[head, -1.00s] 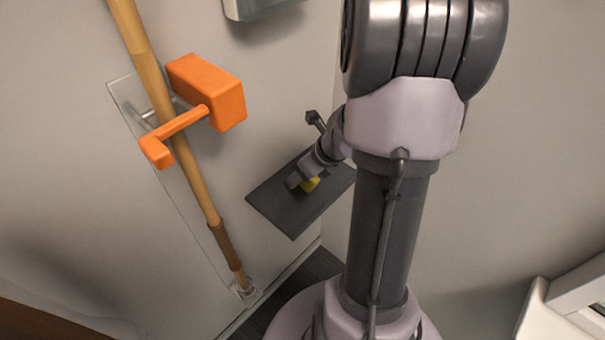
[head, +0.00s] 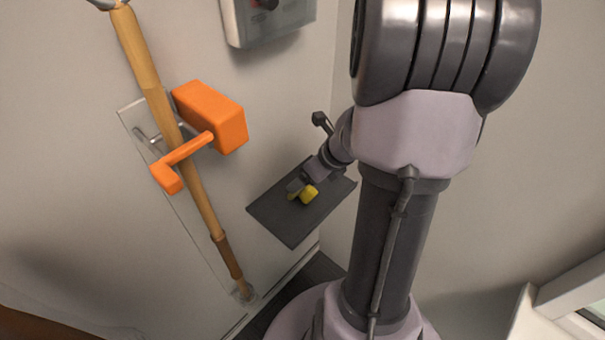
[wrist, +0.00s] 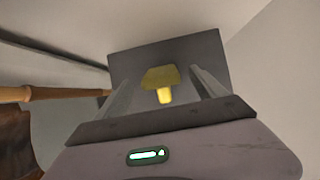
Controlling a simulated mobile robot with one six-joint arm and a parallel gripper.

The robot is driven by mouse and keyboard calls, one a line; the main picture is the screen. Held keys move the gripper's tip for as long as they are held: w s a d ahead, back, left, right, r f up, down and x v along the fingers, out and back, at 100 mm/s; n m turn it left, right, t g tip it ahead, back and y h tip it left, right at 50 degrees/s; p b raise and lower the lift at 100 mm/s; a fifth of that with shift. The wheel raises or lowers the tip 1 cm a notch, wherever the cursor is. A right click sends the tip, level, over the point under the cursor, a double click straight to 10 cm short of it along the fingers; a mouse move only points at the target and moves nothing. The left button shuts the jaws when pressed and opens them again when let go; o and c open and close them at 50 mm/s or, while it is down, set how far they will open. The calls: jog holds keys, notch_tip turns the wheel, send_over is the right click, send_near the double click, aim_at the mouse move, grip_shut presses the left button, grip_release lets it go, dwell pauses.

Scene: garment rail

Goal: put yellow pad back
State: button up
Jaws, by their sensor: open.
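The yellow pad (head: 309,194) is a small yellow piece on a dark grey shelf (head: 283,219) against the wall. In the wrist view the yellow pad (wrist: 160,82) shows a wider, darker top and a narrower bright lower part, over the dark shelf (wrist: 137,58). My gripper (head: 298,187) is just above the shelf, beside the pad. In the wrist view my gripper (wrist: 160,88) is open, with one finger on each side of the pad and gaps between. I cannot tell how far the pad is from the fingertips in depth.
An orange block with a handle (head: 211,117) is on the wall at left, by a long wooden pole (head: 193,170) in a clear bracket. A grey box (head: 268,20) is on the wall above. A white ledge (head: 530,318) stands at lower right.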

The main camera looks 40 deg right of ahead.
jog(key=p+v, duration=0.5)
jog(key=v, duration=0.6)
jog(key=shift+r, duration=0.2)
jog(key=shift+s, duration=0.1)
